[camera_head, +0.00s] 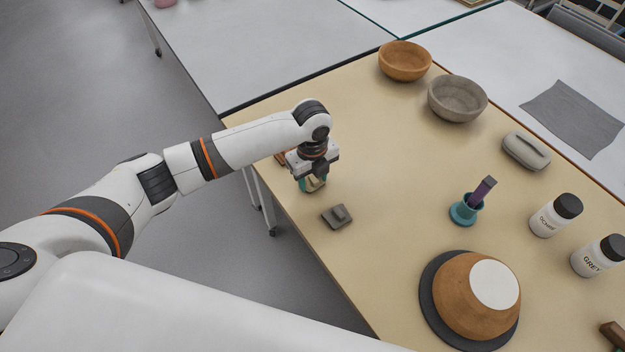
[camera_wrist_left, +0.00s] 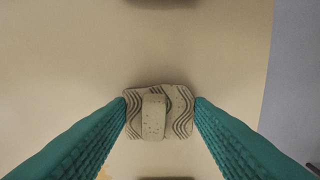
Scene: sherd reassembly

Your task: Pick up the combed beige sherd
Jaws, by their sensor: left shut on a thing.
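The combed beige sherd (camera_wrist_left: 158,126) shows in the left wrist view, with dark wavy combed lines and a raised plain bar across its middle. My left gripper (camera_head: 312,184) is over the near left part of the table in the head view. Its teal fingers are shut on the sherd, one at each side edge. In the head view the fingers mostly hide the sherd, and I cannot tell whether it is clear of the tabletop. My right gripper is not in view.
A grey-brown sherd (camera_head: 337,216) lies just in front of the gripper. An orange-brown piece (camera_head: 280,158) is partly hidden behind it. The table's left edge is close.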

